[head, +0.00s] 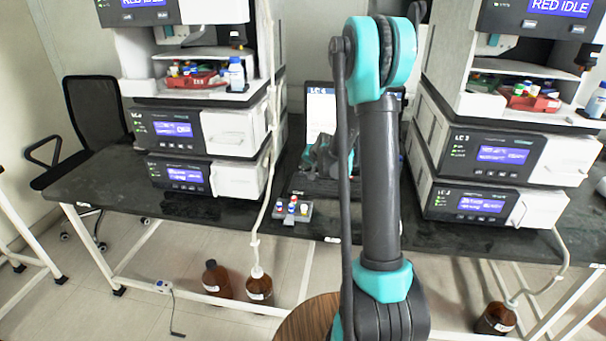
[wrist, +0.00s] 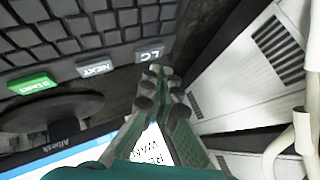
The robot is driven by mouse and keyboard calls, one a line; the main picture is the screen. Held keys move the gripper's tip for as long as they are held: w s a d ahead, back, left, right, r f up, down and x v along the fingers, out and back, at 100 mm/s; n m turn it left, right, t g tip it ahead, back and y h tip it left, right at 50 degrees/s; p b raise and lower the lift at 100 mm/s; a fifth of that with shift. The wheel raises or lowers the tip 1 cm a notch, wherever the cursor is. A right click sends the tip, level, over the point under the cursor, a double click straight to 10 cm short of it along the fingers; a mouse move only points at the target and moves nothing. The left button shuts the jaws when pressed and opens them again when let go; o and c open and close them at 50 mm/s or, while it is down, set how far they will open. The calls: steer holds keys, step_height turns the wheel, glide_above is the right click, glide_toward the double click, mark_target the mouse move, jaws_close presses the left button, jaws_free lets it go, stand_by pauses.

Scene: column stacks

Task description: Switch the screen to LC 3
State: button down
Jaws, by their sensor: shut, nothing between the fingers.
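The screen (head: 321,118) stands on the bench between the two instrument stacks, partly hidden by my arm. Its header begins with "LC"; I cannot read the number surely. In the wrist view part of the lit screen (wrist: 148,147) shows upside down behind my fingers. The keyboard (wrist: 85,30) has dark keys, a green START key (wrist: 33,83), a grey NEXT key (wrist: 97,69) and a grey LC key (wrist: 150,53). My gripper (wrist: 155,78) is shut and empty, its tips just beside the LC key in the picture; I cannot tell whether they touch it.
The right stack (head: 478,165) has a unit labelled LC 3. Another stack (head: 180,150) stands on the left. A small vial rack (head: 292,210) sits at the bench's front edge. Brown bottles (head: 217,278) stand on the floor. White tubing (wrist: 283,140) shows beside my fingers.

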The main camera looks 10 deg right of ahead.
mark_target(304, 174)
steer(key=shift+f, duration=0.1)
stand_by(0.4)
steer(key=shift+f, duration=0.3)
steer(key=shift+f, duration=0.4)
stand_by(0.7)
steer(key=shift+r, duration=0.85)
steer(key=shift+r, duration=2.5)
